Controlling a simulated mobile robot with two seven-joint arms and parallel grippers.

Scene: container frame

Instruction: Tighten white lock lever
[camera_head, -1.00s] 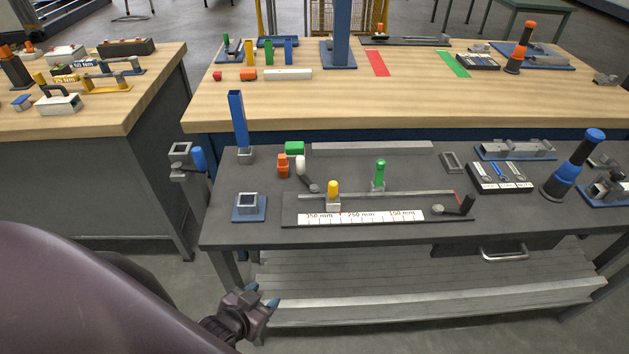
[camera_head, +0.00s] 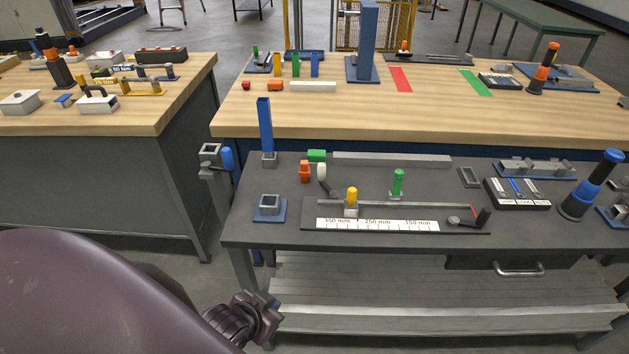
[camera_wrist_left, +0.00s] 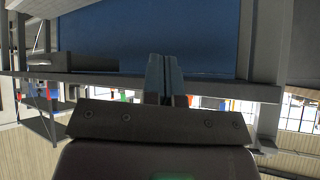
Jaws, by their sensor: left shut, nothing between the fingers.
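My left gripper (camera_head: 270,306) is low in front of the bench's left front corner, below the bench top and well away from the lever. In the left wrist view its two fingers (camera_wrist_left: 164,68) are together with nothing between them. I cannot pick out the lever in that view. My right gripper is not in view.
The slide fixture (camera_head: 460,228) with a millimetre scale lies along the bench front. A blue upright post (camera_head: 265,127) and a square socket on a blue plate (camera_head: 269,215) stand left of the lever. A lower grey shelf (camera_head: 420,318) is beside my left gripper.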

